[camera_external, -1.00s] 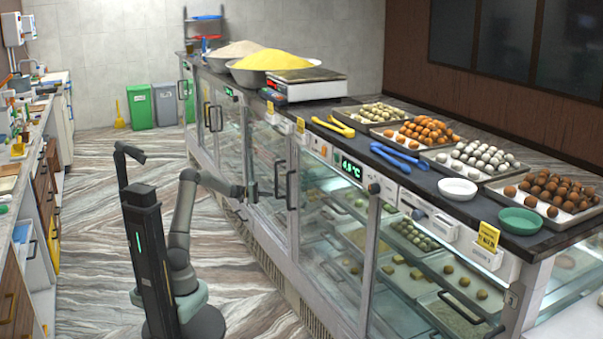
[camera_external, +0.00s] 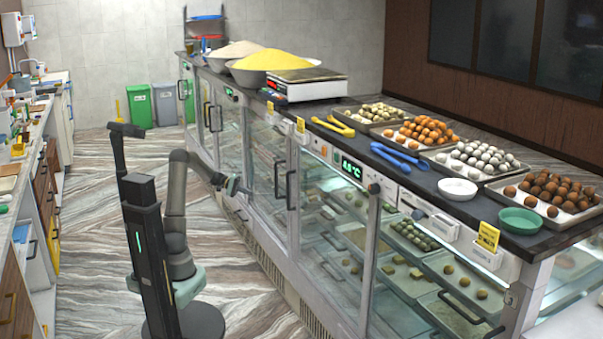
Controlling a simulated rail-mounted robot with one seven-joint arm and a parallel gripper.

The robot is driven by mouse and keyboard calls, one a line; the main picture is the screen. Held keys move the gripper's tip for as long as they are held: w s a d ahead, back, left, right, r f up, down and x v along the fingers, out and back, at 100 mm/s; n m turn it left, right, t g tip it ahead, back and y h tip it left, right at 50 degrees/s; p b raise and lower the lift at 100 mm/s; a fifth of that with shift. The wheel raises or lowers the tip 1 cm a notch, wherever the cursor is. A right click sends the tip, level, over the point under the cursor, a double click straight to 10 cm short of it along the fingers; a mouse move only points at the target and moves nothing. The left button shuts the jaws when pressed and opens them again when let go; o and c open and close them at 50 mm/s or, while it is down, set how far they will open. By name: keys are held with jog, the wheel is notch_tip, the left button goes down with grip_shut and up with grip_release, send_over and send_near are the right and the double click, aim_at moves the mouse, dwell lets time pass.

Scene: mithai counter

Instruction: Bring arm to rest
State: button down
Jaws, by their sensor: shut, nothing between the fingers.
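My gripper (camera_external: 236,186) is at the end of my arm, small in the view, beside the glass front of the counter. It is shut and holds nothing. My arm rises from the base, bends at a high elbow and slopes down to the right toward the counter's door handles. Whether the fingertips touch the glass or a handle cannot be told at this size.
The glass display counter (camera_external: 314,210) runs along the right, with dark vertical handles (camera_external: 281,180) near my gripper. Trays of sweets (camera_external: 480,157), blue tongs (camera_external: 400,157) and a scale (camera_external: 311,78) stand on top. A drawer bench (camera_external: 44,190) lines the left. The floor (camera_external: 95,240) between is clear.

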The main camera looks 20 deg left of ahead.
jog(key=s+r+g+y+p, duration=0.3)
jog(key=s+r+y+p, duration=0.4)
jog(key=s+r+p, duration=0.55)
jog(key=s+a+r+m+t+y+p, duration=0.1)
jog(key=s+a+r+y+p, duration=0.3)
jog(key=s, duration=0.4)
jog(key=s+a+r+y+p, duration=0.3)
jog(key=s+a+r+p, duration=0.3)
jog(key=s+p, duration=0.3)
jog(key=shift+m+t+y, duration=0.4)
